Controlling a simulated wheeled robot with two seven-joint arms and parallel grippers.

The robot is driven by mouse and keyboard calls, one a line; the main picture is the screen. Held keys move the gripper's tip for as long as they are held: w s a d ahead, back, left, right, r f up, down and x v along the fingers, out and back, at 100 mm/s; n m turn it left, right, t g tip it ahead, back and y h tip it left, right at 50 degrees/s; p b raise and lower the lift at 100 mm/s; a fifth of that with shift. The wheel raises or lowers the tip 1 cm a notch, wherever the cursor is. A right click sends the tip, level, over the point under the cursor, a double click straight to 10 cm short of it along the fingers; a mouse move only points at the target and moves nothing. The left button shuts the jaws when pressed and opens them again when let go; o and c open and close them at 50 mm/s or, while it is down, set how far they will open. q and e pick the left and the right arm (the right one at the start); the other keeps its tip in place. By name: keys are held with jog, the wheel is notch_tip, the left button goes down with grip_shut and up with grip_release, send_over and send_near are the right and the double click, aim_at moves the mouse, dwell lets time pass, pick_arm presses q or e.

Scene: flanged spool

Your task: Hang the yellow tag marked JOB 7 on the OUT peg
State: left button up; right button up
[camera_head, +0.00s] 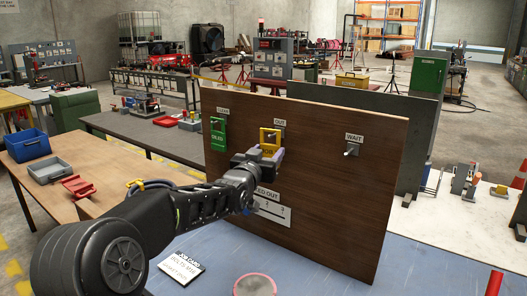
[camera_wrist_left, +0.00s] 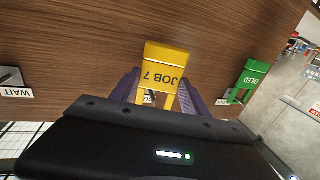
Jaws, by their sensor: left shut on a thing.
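The yellow tag (camera_head: 268,148) is at the upper middle of the brown board, just under the OUT label (camera_head: 280,123). In the left wrist view the tag (camera_wrist_left: 164,72) reads JOB 7 upside down, and part of the OUT label shows through its loop. My left gripper (camera_head: 267,154) is shut on the tag's lower part; its purple fingers also show in the wrist view (camera_wrist_left: 160,92). The tag's open loop lies in front of the OUT peg area. I cannot tell whether the peg passes through it. My right gripper is not in view.
A green tag (camera_head: 218,133) hangs on the left of the board (camera_head: 330,200). The WAIT peg (camera_head: 351,149) on the right is bare. A white card (camera_head: 181,268) and a round reddish-rimmed disc (camera_head: 255,285) lie on the blue table in front.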

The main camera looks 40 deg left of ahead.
pick_arm(q)
jog(key=shift+w+r, duration=0.1)
jog(key=shift+w, duration=0.25)
jog(key=shift+w+f, duration=0.2)
jog(key=shift+f, duration=0.2)
jog(key=shift+w+f+b, duration=0.15)
jog(key=shift+w+b, duration=0.25)
jog(key=shift+b, duration=0.55)
jog(key=shift+w, duration=0.1)
jog(key=o, duration=1.4)
